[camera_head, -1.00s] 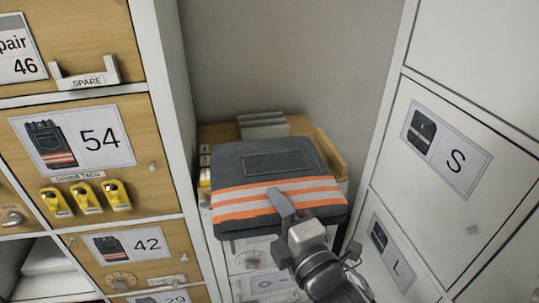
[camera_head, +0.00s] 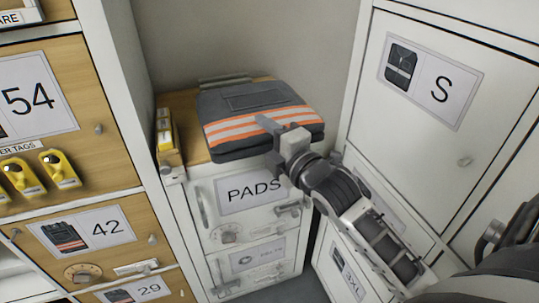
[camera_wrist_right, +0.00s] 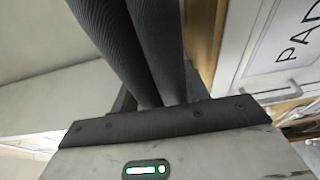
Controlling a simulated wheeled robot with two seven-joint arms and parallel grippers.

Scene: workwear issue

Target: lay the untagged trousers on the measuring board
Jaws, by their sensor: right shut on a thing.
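The folded dark grey trousers (camera_head: 240,110), with orange and silver stripes, are at the wooden top of the PADS cabinet in the head view. No tag shows on the visible face. In the right wrist view, dark ribbed shapes (camera_wrist_right: 150,50) fill the middle. My left gripper is out of view.
The white PADS cabinet (camera_head: 205,190) stands below the trousers. Small yellow-and-white boxes (camera_head: 165,130) stand at the surface's left edge. Tall lockers close in on the left and the right (camera_head: 420,130). Yellow tags (camera_head: 40,172) hang at the left.

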